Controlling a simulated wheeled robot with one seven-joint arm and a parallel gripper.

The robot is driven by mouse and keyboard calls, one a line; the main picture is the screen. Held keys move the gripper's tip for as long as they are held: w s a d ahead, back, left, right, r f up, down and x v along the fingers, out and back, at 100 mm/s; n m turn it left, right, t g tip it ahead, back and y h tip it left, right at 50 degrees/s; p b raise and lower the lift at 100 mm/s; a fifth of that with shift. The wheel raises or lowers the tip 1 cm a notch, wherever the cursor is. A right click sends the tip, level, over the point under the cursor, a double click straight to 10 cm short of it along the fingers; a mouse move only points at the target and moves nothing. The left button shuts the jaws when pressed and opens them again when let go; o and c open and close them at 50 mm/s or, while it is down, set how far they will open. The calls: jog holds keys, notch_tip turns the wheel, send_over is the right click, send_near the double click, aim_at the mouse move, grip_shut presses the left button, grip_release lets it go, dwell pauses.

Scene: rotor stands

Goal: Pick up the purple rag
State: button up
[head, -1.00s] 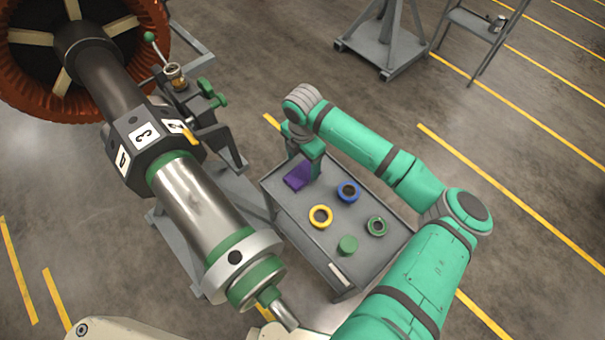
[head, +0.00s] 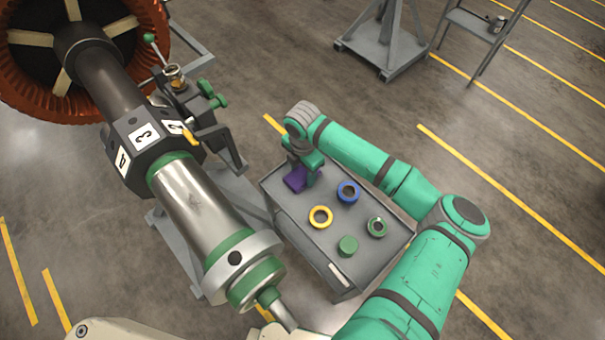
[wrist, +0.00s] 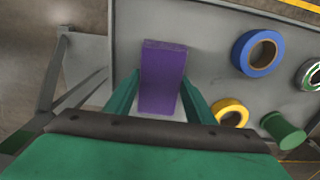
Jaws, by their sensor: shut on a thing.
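The purple rag (head: 297,179) lies at the far left corner of the grey cart top. In the wrist view the rag (wrist: 162,75) is a folded purple block between the two green fingers. My gripper (head: 305,178) is down at the rag, and its fingers also show in the wrist view (wrist: 160,98). It is shut on the rag, which still appears to be at the cart surface. The fingertips are partly hidden in the head view.
The cart top (head: 325,262) also holds a blue ring (head: 348,191), a yellow ring (head: 320,217), a green-and-white ring (head: 377,227) and a green cylinder (head: 348,245). A large rotor shaft (head: 195,205) stands left of the cart.

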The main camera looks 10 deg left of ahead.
jog(key=shift+r, duration=0.1)
jog(key=shift+r, duration=0.6)
jog(key=s+d+r, duration=0.8)
jog(key=d+r, duration=0.3)
jog(key=shift+s+r, duration=0.3)
jog(key=shift+s, duration=0.05)
jog(key=shift+o, duration=0.5)
jog(key=shift+a, duration=0.1)
